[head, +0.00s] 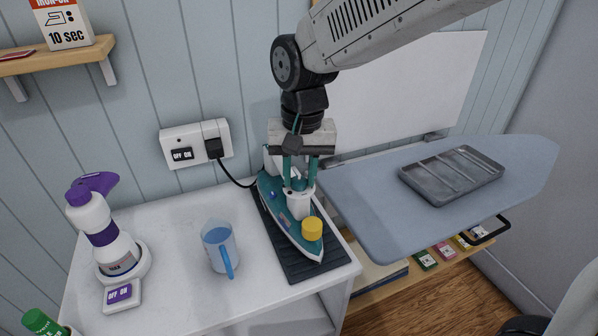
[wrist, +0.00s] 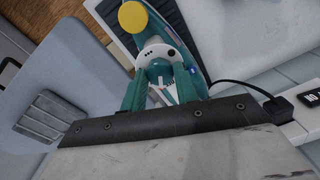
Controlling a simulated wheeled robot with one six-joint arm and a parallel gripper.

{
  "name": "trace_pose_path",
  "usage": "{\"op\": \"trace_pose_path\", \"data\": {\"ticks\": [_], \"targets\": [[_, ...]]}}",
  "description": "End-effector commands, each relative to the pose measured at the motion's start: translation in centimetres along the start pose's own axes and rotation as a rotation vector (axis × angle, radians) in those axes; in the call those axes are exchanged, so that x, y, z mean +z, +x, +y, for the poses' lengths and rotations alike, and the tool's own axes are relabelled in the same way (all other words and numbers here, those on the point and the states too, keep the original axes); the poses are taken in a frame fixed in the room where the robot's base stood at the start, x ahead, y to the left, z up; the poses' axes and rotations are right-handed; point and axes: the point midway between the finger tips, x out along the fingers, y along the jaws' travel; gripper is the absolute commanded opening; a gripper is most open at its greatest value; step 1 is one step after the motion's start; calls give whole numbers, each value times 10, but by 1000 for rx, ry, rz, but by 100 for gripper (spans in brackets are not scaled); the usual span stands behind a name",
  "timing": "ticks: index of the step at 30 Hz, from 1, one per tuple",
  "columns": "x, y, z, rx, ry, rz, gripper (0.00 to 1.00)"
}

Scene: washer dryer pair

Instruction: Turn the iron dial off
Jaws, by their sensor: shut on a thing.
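The teal and white iron (head: 277,201) lies on a dark ribbed mat (head: 301,266) at the right end of the white counter. A yellow cap (head: 312,229) sits near the iron's front; it also shows at the top of the wrist view (wrist: 133,16). My gripper (head: 299,186) points down over the iron. Its teal fingers are closed around a white dial (head: 298,202) on the iron's top. In the wrist view the gripper (wrist: 162,88) has its fingers on both sides of the white dial part (wrist: 157,54). The dial's marking cannot be read.
A wall outlet (head: 195,143) with an OFF/ON switch holds the iron's black plug and cord. A blue measuring jug (head: 219,248) and a purple-topped spray bottle (head: 107,235) stand left on the counter. The blue ironing board (head: 375,205) at right bears a grey tray (head: 452,176).

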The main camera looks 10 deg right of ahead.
Motion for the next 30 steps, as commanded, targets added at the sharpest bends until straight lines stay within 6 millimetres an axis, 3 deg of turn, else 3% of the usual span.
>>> {"op": "trace_pose_path", "data": {"ticks": [15,30], "targets": [[-1,0,0,-1,-393,-14,7],[-1,-1,0,-1,-504,-17,7]]}}
